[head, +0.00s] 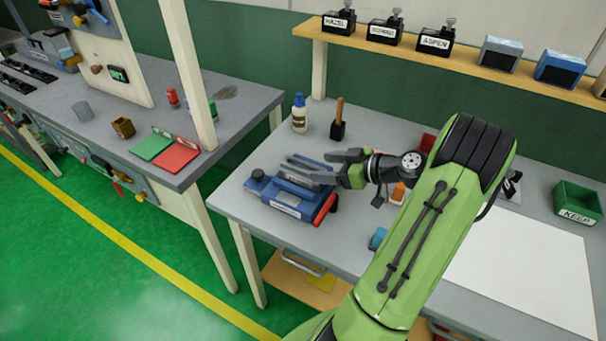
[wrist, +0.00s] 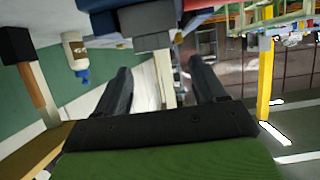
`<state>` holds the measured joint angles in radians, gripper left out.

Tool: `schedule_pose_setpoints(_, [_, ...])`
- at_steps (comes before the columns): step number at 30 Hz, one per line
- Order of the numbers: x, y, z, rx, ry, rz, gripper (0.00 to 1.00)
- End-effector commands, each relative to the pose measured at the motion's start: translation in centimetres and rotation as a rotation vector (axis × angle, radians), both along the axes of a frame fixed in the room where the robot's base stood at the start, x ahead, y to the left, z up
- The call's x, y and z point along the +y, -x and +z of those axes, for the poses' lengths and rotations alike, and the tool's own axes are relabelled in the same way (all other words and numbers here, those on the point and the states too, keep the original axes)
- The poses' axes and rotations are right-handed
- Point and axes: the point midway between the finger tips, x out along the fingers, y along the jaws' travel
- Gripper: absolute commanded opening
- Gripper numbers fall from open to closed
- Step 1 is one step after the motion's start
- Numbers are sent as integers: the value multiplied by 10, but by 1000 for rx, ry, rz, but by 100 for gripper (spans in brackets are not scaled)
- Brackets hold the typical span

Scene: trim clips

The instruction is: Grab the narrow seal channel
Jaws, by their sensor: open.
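My gripper (head: 325,166) reaches left over the blue bench fixture (head: 288,204), its two dark fingers apart with nothing seen held between them. Slim dark and blue strips (head: 304,164) lie along the top of the fixture near the fingertips; I cannot tell which, if any, is the narrow seal channel. In the wrist view my gripper (wrist: 158,66) has its fingers spread, and a grey block (wrist: 151,24) with dark blue parts shows beyond the tips. The gripper partly hides the back of the fixture in the head view.
A white-and-blue bottle (head: 299,115) and a wooden-handled tool in a black block (head: 338,124) stand behind the fixture. A green KEEP bin (head: 577,203) and a white sheet (head: 525,262) are at the right. A shelf (head: 470,65) runs above.

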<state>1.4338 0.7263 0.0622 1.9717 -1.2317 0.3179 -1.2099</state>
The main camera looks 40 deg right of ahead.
Motion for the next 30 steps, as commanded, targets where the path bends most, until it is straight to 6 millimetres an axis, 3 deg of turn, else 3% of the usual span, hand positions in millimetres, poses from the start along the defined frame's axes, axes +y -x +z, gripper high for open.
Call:
schedule_pose_setpoints(9, [13,-43,-24,0,1,1,70])
schedule_pose_setpoints(16, [13,-45,-24,1,1,-1,70])
schedule_pose_setpoints(25, [13,-45,-24,1,0,0,24])
schedule_pose_setpoints(30, [13,-45,-24,0,0,0,24])
